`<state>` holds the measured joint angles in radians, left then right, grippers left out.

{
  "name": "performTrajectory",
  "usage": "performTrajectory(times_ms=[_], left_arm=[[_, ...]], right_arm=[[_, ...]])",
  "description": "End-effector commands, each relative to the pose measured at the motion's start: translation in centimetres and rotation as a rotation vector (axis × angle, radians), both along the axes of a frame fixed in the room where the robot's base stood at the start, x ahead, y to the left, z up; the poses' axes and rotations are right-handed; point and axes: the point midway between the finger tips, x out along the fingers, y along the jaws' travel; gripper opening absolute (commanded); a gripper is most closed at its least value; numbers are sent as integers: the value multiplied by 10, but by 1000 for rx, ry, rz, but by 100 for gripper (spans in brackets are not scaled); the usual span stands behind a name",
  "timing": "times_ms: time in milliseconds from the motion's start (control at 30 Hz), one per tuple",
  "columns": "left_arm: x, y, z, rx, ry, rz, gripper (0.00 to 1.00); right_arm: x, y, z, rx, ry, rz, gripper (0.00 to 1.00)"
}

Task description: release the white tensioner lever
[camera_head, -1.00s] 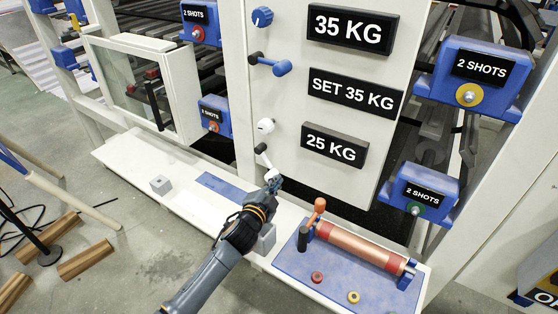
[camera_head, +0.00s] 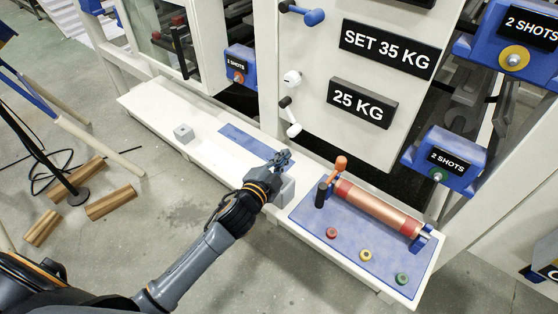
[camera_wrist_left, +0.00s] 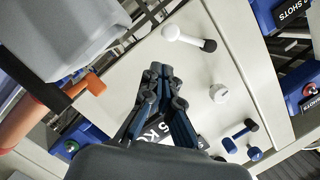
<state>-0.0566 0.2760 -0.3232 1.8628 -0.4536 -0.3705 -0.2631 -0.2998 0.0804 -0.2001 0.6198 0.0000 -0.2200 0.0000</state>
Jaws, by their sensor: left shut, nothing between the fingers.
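The white tensioner lever (camera_head: 293,123) is on the white panel, below a round white knob. Its black end is at the top and its white end points down, slightly right. In the left wrist view the lever (camera_wrist_left: 188,39) lies beyond the fingertips, apart from them. My left gripper (camera_head: 282,157) is shut and empty, below the lever and over the white ledge. Its closed fingers show in the left wrist view (camera_wrist_left: 160,70). My right gripper is not in view.
The white knob (camera_head: 292,78) and a blue lever (camera_head: 303,14) are above on the panel. A "25 KG" sign (camera_head: 361,103) is to the right. A copper roller (camera_head: 376,207) with an orange-topped handle stands on the blue plate at right. A grey block (camera_head: 184,132) sits on the ledge.

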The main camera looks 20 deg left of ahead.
Motion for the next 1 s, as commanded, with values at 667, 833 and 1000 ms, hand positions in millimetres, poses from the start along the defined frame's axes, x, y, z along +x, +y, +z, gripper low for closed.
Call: performTrajectory(times_ms=[667,833,1000], left_arm=[[-21,4,3,1,0,1,0],[-25,5,1,-13,17,14,0],[-54,23,-21,-131,181,135,0]], right_arm=[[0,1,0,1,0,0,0],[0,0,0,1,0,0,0],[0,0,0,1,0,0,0]])
